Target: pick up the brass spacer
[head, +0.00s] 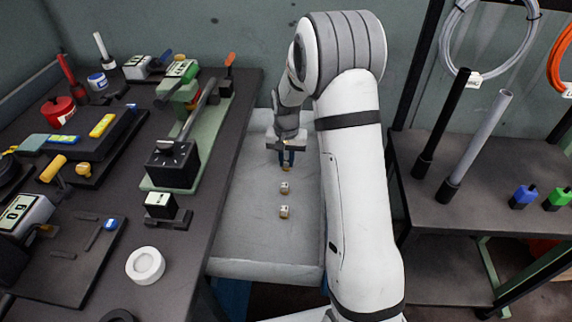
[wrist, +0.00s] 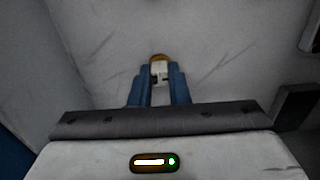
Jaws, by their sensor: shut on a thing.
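My gripper (head: 286,160) reaches down into the grey tray (head: 262,240) between the two benches. Its blue fingers are shut on a small brass spacer (head: 285,169) with a pale label. In the wrist view the brass spacer (wrist: 159,60) shows between the fingertips (wrist: 159,74), its golden end beyond them and its pale label between. The fingers hide part of it. I cannot tell whether it touches the tray floor.
Two small pale pieces with brownish marks, one nearer (head: 284,211) and one farther (head: 284,188), stand in the tray in front of my gripper. A crowded dark bench (head: 105,255) is on the left. A bench with upright tubes (head: 480,145) is on the right.

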